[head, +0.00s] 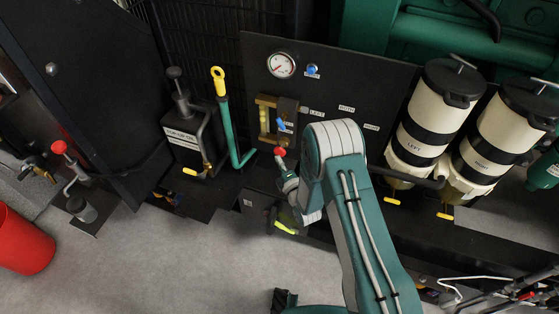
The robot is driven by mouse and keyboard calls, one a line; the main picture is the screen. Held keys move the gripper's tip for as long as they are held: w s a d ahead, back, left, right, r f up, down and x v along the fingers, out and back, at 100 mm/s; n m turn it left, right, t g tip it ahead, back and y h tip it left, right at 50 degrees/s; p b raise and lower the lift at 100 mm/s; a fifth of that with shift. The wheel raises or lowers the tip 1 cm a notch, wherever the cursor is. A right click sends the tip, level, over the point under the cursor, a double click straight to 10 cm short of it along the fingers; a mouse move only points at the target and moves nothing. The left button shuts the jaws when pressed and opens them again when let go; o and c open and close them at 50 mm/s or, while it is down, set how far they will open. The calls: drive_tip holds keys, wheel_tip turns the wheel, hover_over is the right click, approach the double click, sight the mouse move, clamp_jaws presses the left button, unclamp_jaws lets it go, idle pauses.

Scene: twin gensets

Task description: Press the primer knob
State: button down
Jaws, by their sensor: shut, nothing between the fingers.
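A black panel carries a small blue knob (312,69) to the right of a round gauge; its label is too small to read. A black knob (175,73) stands on top of a black tank farther left. I cannot tell for sure which knob is the primer knob. My gripper (279,227) is small and partly hidden by my wrist. It is shut and empty, below the panel's lower edge and apart from both knobs. My arm covers part of the panel's lower right.
A yellow-topped teal lever (222,115) stands upright left of the panel. A brass valve block (272,120) and a red knob (280,152) are near my arm. Two cream canisters (428,120) (497,140) stand right. A red bin (22,243) is far left. Grey floor (190,265) is clear.

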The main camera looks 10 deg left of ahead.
drive_tip(key=shift+w, duration=0.1)
drive_tip(key=shift+w+d, duration=0.25)
drive_tip(key=shift+w, duration=1.05)
